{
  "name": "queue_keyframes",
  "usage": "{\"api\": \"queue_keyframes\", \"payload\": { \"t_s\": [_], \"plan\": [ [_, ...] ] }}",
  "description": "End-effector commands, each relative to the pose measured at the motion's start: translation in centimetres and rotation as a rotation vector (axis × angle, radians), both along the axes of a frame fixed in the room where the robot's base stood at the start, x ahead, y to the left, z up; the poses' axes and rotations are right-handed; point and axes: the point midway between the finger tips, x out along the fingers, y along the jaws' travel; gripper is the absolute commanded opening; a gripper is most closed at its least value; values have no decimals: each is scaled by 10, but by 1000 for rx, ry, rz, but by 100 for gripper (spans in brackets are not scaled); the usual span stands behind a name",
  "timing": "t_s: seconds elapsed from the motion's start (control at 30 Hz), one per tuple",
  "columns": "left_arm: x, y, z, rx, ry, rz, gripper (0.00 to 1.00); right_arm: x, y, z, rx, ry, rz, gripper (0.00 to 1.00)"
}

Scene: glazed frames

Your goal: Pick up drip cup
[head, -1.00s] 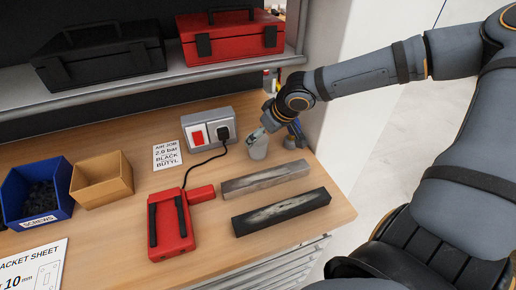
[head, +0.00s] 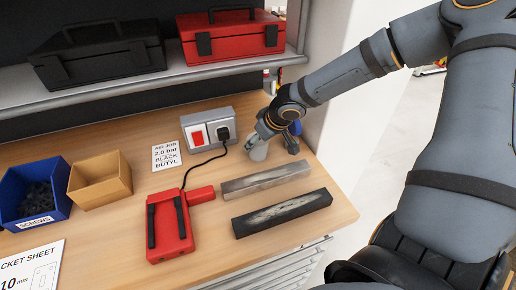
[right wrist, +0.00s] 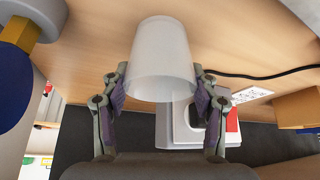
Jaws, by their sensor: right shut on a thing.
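The drip cup (head: 259,152) is a small translucent whitish cup near the back right of the workbench. In the right wrist view the cup (right wrist: 162,60) sits between the two fingers of my right gripper (right wrist: 162,92), and their pads press on its sides. In the head view my right gripper (head: 268,131) comes down over the cup, and part of the cup is hidden behind it. I cannot tell whether the cup touches the bench. My left gripper is not in view.
A socket box (head: 208,129) with a plug and cable stands left of the cup. A grey bar (head: 265,180) and a dark bar (head: 282,213) lie in front, beside a red device (head: 170,228). A blue object (head: 295,127) stands close behind the gripper. A shelf edge (head: 140,88) runs above.

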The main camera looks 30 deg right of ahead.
Motion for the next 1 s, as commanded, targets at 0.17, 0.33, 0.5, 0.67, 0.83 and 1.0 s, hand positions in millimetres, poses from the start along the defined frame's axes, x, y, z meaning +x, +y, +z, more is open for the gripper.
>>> {"api": "queue_keyframes", "payload": {
  "t_s": [0.17, 0.33, 0.5, 0.67, 0.83, 1.0],
  "plan": [
    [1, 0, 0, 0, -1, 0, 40, 0, 0, 0, 0, 1, 0, 39],
    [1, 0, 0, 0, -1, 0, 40, -4, 1, 10, 2, -4, -2, 39],
    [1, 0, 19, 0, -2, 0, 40, -3, 0, 52, -1, -5, -2, 39],
    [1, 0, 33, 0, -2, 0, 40, -3, 1, 97, -2, -5, -1, 39],
    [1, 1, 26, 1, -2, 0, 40, -16, 5, 112, 11, 2, 2, 39],
    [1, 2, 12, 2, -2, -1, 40, -40, 11, 111, 12, -2, 1, 39]
  ]
}}
